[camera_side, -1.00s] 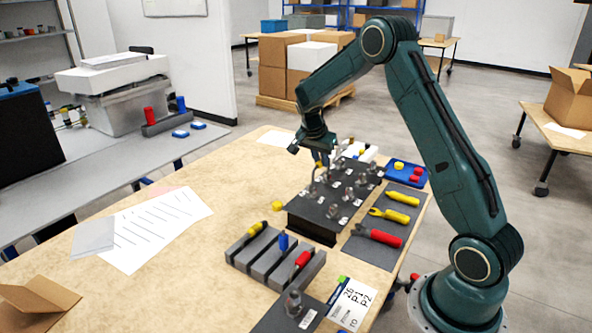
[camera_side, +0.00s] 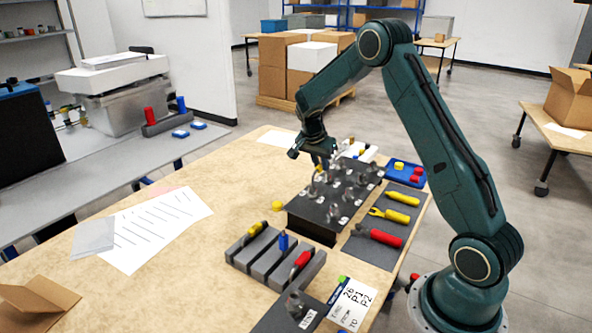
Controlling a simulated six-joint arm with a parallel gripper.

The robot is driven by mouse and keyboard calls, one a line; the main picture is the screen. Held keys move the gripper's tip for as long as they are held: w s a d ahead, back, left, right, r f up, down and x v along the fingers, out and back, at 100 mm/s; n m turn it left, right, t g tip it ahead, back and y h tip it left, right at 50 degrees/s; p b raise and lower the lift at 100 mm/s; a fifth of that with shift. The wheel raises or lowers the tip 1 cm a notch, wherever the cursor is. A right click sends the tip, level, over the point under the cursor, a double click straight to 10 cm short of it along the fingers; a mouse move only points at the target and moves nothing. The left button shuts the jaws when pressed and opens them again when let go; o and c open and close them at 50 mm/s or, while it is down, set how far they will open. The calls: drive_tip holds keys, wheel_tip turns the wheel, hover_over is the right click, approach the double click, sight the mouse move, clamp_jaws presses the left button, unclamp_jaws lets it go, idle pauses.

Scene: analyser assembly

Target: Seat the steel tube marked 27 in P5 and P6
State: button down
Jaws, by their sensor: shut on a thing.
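My gripper (camera_side: 323,163) is over the back left part of a dark block (camera_side: 312,222) that carries several metal fittings with small white labels. It is shut on a small piece that is mostly hidden by the fingers; I take it to be the steel tube, but no mark can be read. Its lower end is close to the fittings, and I cannot tell whether it touches them. The labels are too small to pick out P5 and P6.
A grey rack (camera_side: 272,262) with coloured-handled tools stands in front of the block. A dark mat (camera_side: 368,252) with pliers lies to its right, and a blue tray (camera_side: 405,180) behind that. A white label card (camera_side: 352,304) lies at the front. The table's left side holds papers.

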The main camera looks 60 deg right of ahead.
drive_tip(key=shift+f, duration=0.25)
drive_tip(key=c, duration=1.3)
unclamp_jaws()
drive_tip(key=shift+r, duration=0.15)
drive_tip(key=v, duration=1.3)
drive_tip(key=shift+a+r, duration=0.1)
drive_tip(key=shift+r, duration=0.15)
